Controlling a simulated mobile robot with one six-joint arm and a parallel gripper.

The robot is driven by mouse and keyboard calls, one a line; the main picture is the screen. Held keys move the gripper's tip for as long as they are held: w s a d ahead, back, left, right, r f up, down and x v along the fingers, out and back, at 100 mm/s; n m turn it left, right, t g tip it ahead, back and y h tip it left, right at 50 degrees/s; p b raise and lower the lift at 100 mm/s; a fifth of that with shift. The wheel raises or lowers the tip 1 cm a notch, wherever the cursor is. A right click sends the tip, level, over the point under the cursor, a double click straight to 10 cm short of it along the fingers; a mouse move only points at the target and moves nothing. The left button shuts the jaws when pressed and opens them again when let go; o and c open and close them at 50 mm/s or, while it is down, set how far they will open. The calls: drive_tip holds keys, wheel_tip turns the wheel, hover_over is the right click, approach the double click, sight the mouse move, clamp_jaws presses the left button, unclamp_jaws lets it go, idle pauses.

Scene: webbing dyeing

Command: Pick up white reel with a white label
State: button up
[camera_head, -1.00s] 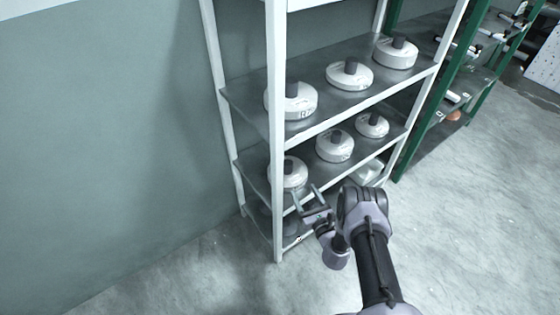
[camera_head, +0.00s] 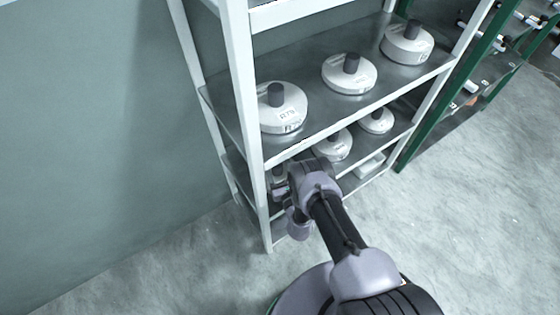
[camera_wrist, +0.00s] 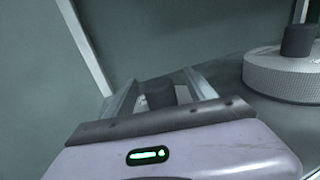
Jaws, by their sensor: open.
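White reels with dark hubs stand on the shelves. On the lower shelf, the left reel is mostly hidden behind my arm and the rack in the head view. In the wrist view, my gripper (camera_wrist: 162,86) is open, with its two fingers on either side of this reel's dark hub (camera_wrist: 160,94). A bit of its white body (camera_wrist: 184,95) shows beside the hub. I cannot tell whether the fingers touch it, and its label is hidden. A neighbouring white reel (camera_wrist: 285,76) stands to the right.
The upper shelf (camera_head: 312,93) holds a left reel (camera_head: 281,110), a middle reel (camera_head: 349,76) and a right reel (camera_head: 407,47). Two more lower reels (camera_head: 333,147) (camera_head: 376,122) show. The white front post (camera_head: 246,100) is close to my arm. Open floor lies in front.

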drive_tip(key=shift+w+a, duration=0.15)
drive_tip(key=shift+r, duration=0.1)
drive_tip(key=c, duration=0.3)
clamp_jaws()
